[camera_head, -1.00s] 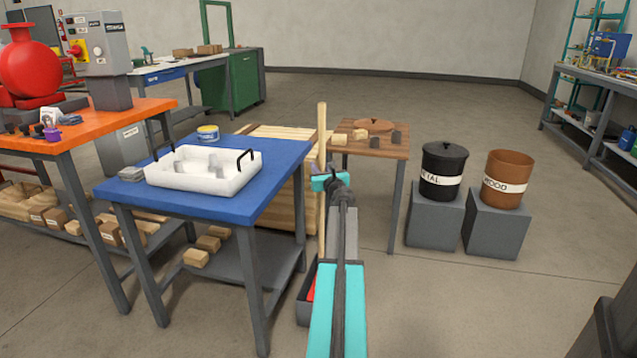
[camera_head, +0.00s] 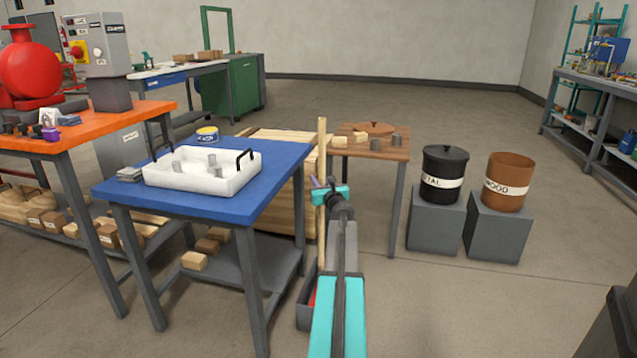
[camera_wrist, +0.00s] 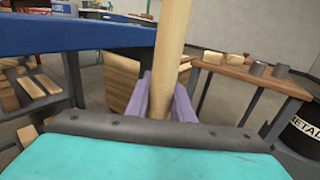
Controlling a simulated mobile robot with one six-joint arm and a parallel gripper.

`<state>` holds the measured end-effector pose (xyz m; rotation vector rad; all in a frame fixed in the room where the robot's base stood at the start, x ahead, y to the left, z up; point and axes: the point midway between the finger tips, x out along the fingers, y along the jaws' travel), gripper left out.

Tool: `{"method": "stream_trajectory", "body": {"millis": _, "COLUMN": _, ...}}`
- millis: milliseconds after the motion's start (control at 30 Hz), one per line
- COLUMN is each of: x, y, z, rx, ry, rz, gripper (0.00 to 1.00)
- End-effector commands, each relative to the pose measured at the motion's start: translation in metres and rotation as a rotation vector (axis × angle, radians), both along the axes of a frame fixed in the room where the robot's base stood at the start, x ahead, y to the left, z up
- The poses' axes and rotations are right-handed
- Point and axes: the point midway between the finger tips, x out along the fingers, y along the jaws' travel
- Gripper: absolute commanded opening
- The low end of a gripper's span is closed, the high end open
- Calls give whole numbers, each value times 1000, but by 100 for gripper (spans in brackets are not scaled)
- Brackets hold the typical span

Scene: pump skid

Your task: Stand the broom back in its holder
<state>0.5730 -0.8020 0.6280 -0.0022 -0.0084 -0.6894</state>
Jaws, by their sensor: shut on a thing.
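The broom's upright wooden handle (camera_head: 322,150) stands near the middle of the head view, just right of the blue table. My gripper (camera_head: 329,192) is shut on the handle below its top end. In the wrist view the handle (camera_wrist: 174,45) rises between the purple fingers of my gripper (camera_wrist: 170,98), close to vertical. The broom's lower end is hidden behind my arm and gripper. I cannot make out the broom's holder in either view.
The blue table (camera_head: 215,207) with a white tray (camera_head: 225,183) stands close left of the broom. A grey box (camera_head: 305,312) with something red sits low beside my arm. A wooden table (camera_head: 375,150), metal bin (camera_head: 442,190) and wood bin (camera_head: 505,195) stand right.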

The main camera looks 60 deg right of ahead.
Motion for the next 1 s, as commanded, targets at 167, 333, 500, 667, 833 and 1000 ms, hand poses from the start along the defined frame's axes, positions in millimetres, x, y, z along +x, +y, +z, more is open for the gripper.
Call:
{"method": "stream_trajectory", "body": {"millis": 167, "x": 0, "y": 0, "z": 0, "rx": -1, "ry": -2, "rz": 0, "gripper": 0}}
{"method": "stream_trajectory", "body": {"millis": 333, "x": 0, "y": 0, "z": -2, "rx": 0, "ry": 0, "rz": 0, "gripper": 36}}
{"method": "stream_trajectory", "body": {"millis": 500, "x": 0, "y": 0, "z": -2, "rx": 0, "ry": 0, "rz": 0, "gripper": 40}}
{"method": "stream_trajectory", "body": {"millis": 667, "x": 0, "y": 0, "z": -2, "rx": 0, "ry": 0, "rz": 0, "gripper": 40}}
{"method": "stream_trajectory", "body": {"millis": 833, "x": 0, "y": 1, "z": 1, "rx": 0, "ry": 0, "rz": 0, "gripper": 40}}
{"method": "stream_trajectory", "body": {"millis": 1000, "x": -9, "y": 8, "z": 1, "rx": 1, "ry": 0, "rz": 0, "gripper": 40}}
